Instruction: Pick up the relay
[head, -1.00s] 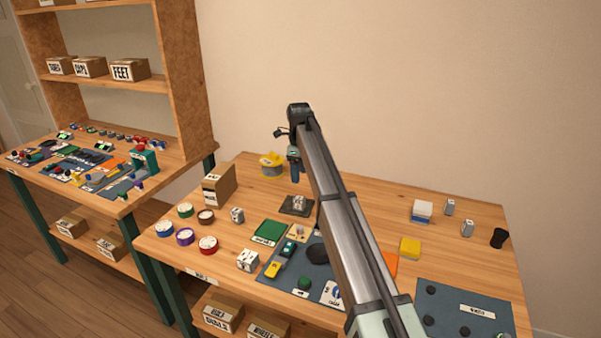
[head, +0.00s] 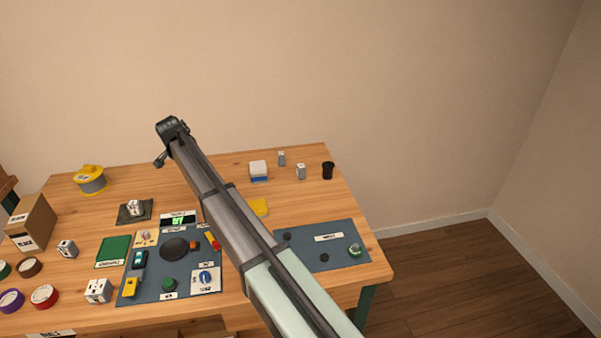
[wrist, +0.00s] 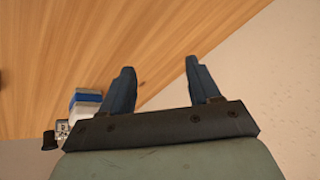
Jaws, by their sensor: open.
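No part carries a readable relay label, so I cannot tell which one is the relay. Small grey block-like parts stand at the back right of the table, one farther back (head: 281,158) and one nearer (head: 300,171). A silver part (head: 135,208) sits on a dark pad. My gripper (wrist: 158,65) is open and empty in the wrist view, its blue fingers apart over bare wood near the table edge. In the head view its fingers are not clearly visible.
A white-and-blue block (head: 258,170) and a black cup (head: 327,170) stand at the back right. A yellow spool (head: 90,180) is at the back left. The blue-grey mat (head: 330,232) holds small parts. My arm hides the middle of the table.

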